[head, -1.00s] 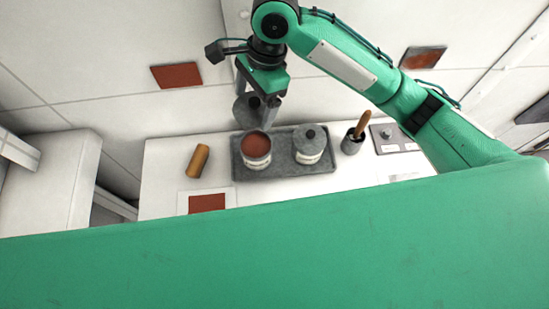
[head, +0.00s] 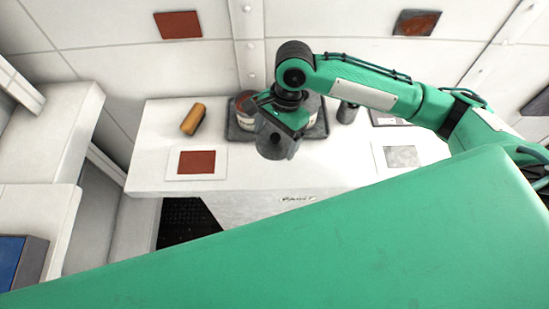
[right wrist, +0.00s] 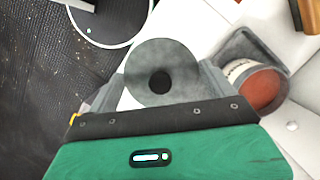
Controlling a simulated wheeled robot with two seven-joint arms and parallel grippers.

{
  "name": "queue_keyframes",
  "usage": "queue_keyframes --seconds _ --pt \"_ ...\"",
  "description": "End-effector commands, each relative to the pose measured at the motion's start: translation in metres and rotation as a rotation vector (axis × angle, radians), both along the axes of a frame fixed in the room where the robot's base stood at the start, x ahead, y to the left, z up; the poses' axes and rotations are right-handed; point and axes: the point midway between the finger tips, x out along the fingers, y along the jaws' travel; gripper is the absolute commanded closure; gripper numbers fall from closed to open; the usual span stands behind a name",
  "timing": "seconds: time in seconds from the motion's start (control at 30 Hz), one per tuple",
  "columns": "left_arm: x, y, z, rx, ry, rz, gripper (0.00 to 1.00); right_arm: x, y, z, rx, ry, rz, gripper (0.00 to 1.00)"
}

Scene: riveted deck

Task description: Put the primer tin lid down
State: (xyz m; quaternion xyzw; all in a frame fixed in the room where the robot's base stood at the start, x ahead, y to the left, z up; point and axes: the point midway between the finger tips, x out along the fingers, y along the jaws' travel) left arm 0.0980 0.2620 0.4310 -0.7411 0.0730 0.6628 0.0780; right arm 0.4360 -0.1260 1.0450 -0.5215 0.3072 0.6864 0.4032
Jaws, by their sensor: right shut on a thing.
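My right gripper (head: 277,142) hangs over the front part of the white bench, in front of the tray. In the right wrist view my right gripper (right wrist: 161,88) is shut on the primer tin lid (right wrist: 150,60), a round grey disc with a dark knob, held between its two fingers. In the head view the lid is hard to tell from the gripper. The open primer tin (head: 243,98), red-brown inside, stands on the grey tray (head: 234,133); it also shows in the right wrist view (right wrist: 262,88). My left gripper is not in view.
The white bench (head: 240,175) has clear room in front of the tray. An orange-brown roll (head: 193,119) and a red-brown swatch (head: 197,162) lie left. A dark holder (head: 347,113) and a grey swatch (head: 402,156) are right. A second tin (head: 312,108) is partly hidden.

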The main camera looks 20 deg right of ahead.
Motion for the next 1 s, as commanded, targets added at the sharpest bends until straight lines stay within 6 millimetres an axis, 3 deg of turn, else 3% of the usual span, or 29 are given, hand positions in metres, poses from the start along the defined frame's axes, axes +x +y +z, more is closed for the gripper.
queue_keyframes --seconds 0.1,0.3,0.47,0.73,1.0 --pt "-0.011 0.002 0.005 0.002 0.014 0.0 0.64 -0.001 0.0 -0.03 -0.002 0.005 -0.001 0.37" --pt "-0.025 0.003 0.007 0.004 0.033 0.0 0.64 0.0 0.0 -0.061 0.0 0.001 0.0 0.37" --pt "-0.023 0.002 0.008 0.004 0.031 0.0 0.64 0.0 0.0 -0.071 0.0 0.001 0.0 0.37" --pt "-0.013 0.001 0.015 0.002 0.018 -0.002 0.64 0.0 0.0 -0.107 0.0 0.0 -0.001 0.37" --pt "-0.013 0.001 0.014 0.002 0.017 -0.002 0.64 0.0 0.0 -0.11 0.001 -0.001 0.001 0.37"
